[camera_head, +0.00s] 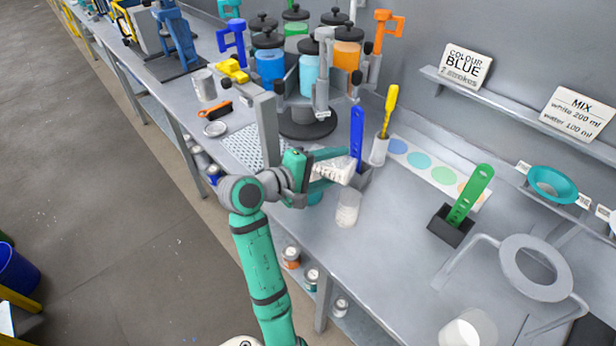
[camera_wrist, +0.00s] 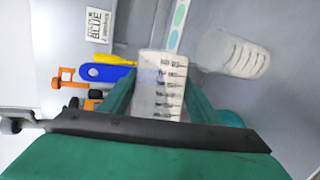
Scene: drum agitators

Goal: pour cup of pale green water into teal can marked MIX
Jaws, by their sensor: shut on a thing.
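My gripper (camera_head: 330,168) is shut on a whitish measuring cup (camera_head: 335,169), tilted onto its side above the bench. In the wrist view this cup (camera_wrist: 160,88) sits between the teal fingers with its dark scale marks showing. No pale green water can be made out in it.
A carousel of coloured jars (camera_head: 306,80) and clamp stands are behind my gripper. A blue strip in a holder (camera_head: 357,135) and a yellow-handled tool (camera_head: 389,110) stand close behind the cup. A green strip (camera_head: 470,195) and a grey ring stand (camera_head: 505,265) are right. Bench between is clear.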

